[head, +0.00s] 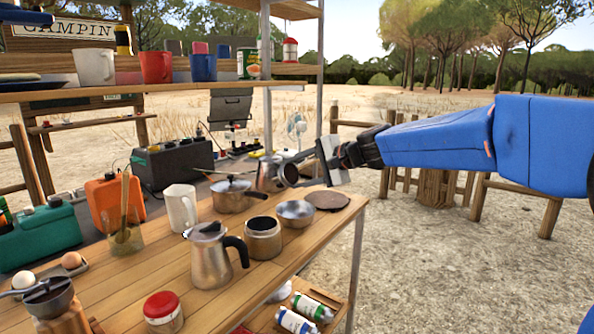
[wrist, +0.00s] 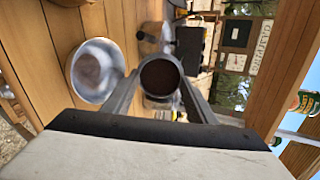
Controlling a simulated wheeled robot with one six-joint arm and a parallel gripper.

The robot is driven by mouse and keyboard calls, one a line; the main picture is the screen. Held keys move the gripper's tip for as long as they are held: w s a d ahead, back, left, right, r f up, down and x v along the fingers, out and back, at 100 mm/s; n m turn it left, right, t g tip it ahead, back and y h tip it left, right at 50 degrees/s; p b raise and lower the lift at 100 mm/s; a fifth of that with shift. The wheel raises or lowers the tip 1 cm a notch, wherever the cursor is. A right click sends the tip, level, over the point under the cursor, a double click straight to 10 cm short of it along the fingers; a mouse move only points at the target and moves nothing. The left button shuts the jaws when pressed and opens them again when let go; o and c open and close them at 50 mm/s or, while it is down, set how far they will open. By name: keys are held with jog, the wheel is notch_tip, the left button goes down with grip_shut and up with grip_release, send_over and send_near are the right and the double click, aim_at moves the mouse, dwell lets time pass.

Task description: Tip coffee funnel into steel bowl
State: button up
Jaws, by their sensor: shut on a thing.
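My gripper (head: 307,170) is shut on the coffee funnel (head: 289,174) and holds it in the air above the far right part of the wooden table. In the wrist view the funnel (wrist: 160,77) sits between the fingers, its round mouth showing a dark brown inside. The funnel looks tilted in the head view. The steel bowl (head: 296,213) stands on the table below the gripper. In the wrist view the bowl (wrist: 80,67) is left of the funnel, with a brownish patch in it; I cannot tell whether that is coffee or a reflection.
A moka pot base (head: 263,240) and moka pot top (head: 211,262) stand left of the bowl. A lidded pan (head: 235,197) and steel jug (head: 268,178) are behind; a brown round mat (head: 327,200) lies right. A shelf (head: 150,92) with mugs hangs above left.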

jog(key=shift+s+d+f+t+y, duration=0.2)
jog(key=shift+f+t+y, duration=0.25)
jog(key=shift+y, duration=0.4)
jog(key=shift+s+d+f+t+y, duration=0.1)
jog(key=shift+d+f+t+y, duration=0.15)
jog(key=shift+f+t+y, duration=0.4)
jog(key=shift+s+d+f+t+y, duration=0.1)
jog(key=shift+d+f+t+y, duration=0.15)
jog(key=shift+y, duration=0.75)
jog(key=shift+s+d+f+t+y, duration=0.1)
jog(key=shift+d+f+t+y, duration=0.1)
jog(key=shift+t+y, duration=0.4)
jog(key=shift+s+d+f+t+y, duration=0.15)
jog(key=shift+t+y, duration=0.15)
jog(key=shift+y, duration=0.55)
jog(key=shift+d+f+t+y, duration=0.1)
jog(key=shift+f+t+y, duration=0.1)
jog(key=shift+t+y, duration=0.4)
dwell(0.4)
